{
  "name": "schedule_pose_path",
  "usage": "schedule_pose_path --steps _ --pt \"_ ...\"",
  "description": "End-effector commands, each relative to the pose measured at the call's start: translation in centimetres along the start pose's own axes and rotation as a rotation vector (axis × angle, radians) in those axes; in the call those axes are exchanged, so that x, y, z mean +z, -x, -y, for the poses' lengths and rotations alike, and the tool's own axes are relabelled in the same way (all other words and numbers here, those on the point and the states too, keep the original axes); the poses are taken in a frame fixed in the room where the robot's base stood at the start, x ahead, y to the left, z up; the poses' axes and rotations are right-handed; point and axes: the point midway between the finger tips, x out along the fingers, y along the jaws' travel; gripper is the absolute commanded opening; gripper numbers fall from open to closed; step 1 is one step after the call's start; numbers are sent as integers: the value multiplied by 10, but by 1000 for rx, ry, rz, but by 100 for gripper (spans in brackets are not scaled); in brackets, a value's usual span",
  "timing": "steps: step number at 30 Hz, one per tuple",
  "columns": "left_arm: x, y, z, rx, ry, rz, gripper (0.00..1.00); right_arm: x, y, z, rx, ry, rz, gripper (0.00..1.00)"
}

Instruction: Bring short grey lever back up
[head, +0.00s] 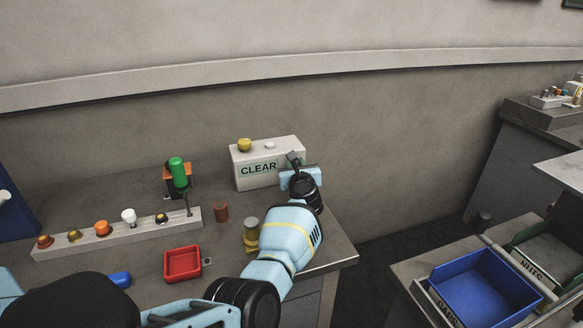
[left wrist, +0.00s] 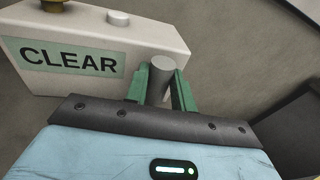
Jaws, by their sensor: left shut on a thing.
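The white box labelled CLEAR (head: 258,169) stands at the back of the bench, with a yellow knob and a small white button on top. It also shows in the left wrist view (left wrist: 100,50). A short grey lever (left wrist: 160,82) with a round end sits by the right end of this box. My left gripper (head: 294,161) is at that end of the box, its green fingers on either side of the lever and shut on it. The lever's lower part is hidden by the gripper, so its tilt is hard to tell. My right gripper is not in view.
A pale strip (head: 85,241) with several coloured knobs and a thin upright stick lies at the left. A blue bin (head: 470,300) stands right, beyond a gap.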

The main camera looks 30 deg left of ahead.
Motion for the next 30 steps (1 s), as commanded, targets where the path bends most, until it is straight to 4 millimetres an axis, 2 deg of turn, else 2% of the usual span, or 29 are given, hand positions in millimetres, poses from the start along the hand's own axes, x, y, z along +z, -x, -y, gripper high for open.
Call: schedule_pose_path --steps 9,21,22,27,30 --pt "1 -1 5 9 -73 -13 0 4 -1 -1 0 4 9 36" --pt "2 -1 6 10 -80 -13 0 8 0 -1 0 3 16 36" --pt "2 -1 6 10 -80 -13 26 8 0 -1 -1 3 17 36" --pt "1 -1 6 10 -79 -14 47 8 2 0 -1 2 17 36" --pt "1 -1 5 10 -79 -14 47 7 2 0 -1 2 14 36"
